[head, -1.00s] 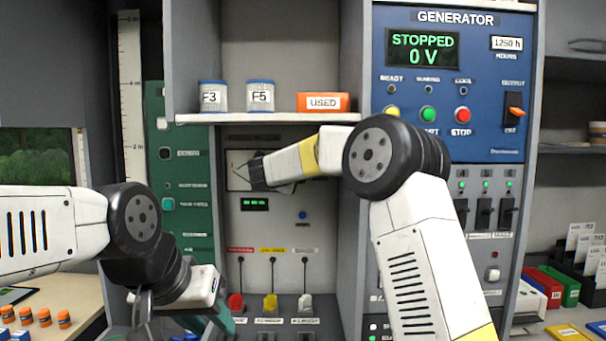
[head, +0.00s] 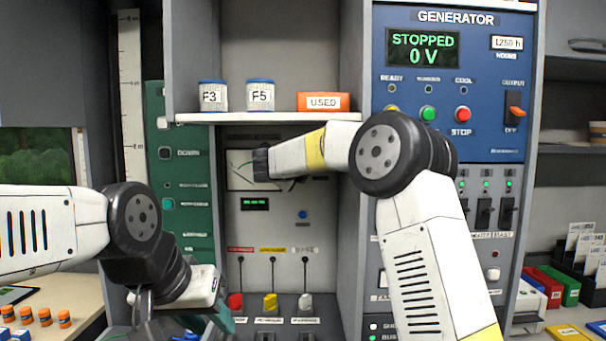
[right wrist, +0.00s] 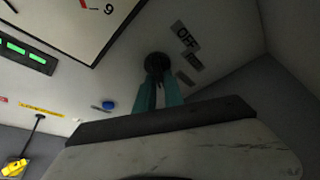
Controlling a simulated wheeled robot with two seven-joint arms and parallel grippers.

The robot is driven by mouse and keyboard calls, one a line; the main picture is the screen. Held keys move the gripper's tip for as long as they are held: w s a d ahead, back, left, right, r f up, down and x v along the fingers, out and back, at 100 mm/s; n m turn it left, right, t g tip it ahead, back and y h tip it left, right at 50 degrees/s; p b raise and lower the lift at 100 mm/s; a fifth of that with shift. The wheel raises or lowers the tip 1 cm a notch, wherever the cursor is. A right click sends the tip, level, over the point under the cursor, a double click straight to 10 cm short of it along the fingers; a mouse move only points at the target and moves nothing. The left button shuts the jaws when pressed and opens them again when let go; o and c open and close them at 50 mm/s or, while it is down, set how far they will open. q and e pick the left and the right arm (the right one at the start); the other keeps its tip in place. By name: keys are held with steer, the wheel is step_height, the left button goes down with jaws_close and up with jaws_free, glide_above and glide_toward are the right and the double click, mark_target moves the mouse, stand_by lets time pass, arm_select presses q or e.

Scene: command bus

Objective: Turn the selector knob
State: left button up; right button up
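The black round selector knob (right wrist: 156,62) shows in the right wrist view on the grey panel, beside an OFF label (right wrist: 186,37). The teal fingers of my right gripper (right wrist: 159,78) reach it, one on each side, and appear closed on it. The knob is partly covered by the fingertips. In the head view my right arm hides the knob and the right fingers. My left gripper (head: 224,317) is low at the lower left, partly hidden behind its wrist, away from the knob; its opening cannot be seen.
A white meter (head: 239,168) and a small green display (head: 255,204) are near the knob. A blue button (right wrist: 109,105) is below. A shelf (head: 270,118) with two jars and an orange USED box overhangs the recess.

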steer(key=o, duration=0.3)
steer(key=shift+o, duration=0.2)
steer(key=v, duration=0.7)
steer(key=shift+s, duration=0.35)
steer(key=shift+a, duration=0.15)
